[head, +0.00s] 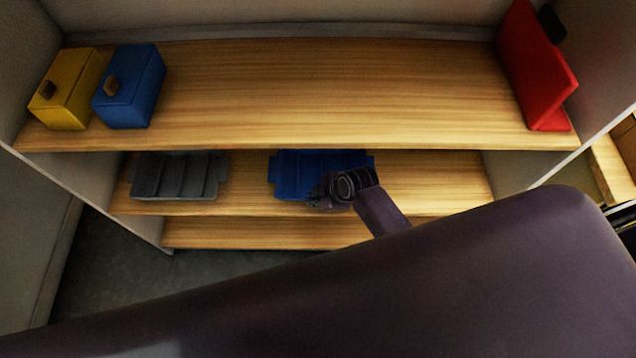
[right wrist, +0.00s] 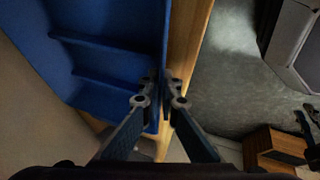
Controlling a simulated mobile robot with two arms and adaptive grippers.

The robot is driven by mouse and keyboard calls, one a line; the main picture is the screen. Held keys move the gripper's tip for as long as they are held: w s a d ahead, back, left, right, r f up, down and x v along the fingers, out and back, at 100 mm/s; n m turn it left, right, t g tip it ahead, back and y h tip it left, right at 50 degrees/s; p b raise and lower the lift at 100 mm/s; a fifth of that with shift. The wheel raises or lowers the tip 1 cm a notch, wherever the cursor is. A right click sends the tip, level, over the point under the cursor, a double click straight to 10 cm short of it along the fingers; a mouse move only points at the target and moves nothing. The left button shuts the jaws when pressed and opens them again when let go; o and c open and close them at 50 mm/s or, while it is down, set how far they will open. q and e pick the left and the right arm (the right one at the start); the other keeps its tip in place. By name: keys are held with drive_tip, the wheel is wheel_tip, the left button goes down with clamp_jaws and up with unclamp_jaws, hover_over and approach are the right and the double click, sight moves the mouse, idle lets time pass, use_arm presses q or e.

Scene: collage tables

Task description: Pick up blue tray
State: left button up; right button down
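The blue tray (head: 300,170) sits on the middle shelf, right of a grey tray. It has low walls and inner dividers, which show in the right wrist view (right wrist: 112,62). My right gripper (head: 318,198) is at the tray's front edge in the head view and covers its front right part. In the right wrist view my right gripper (right wrist: 163,80) has its fingertips close together, one on each side of the tray wall, pinching it. The tray appears to rest on the shelf. My left gripper is not in view.
A grey tray (head: 178,178) stands left on the middle shelf (head: 440,185). The upper shelf (head: 320,95) overhangs it and holds a yellow box (head: 66,92), a blue box (head: 135,88) and a red panel-like item (head: 535,70). My arm covers the foreground.

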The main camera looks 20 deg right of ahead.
drive_tip(key=shift+r, duration=0.1)
drive_tip(key=shift+s+r, duration=0.1)
drive_tip(key=shift+r, duration=0.15)
wheel_tip(320, 180, up, 7)
drive_tip(key=shift+f+p, duration=0.1)
drive_tip(key=shift+p, duration=0.25)
drive_tip(key=s+a, duration=0.2)
drive_tip(key=s, duration=0.7)
drive_tip(key=s+a+b, duration=0.1)
drive_tip(key=s+a, duration=0.2)
drive_tip(key=s, duration=0.7)
drive_tip(key=shift+a+f, duration=0.25)
drive_tip(key=shift+a, duration=0.05)
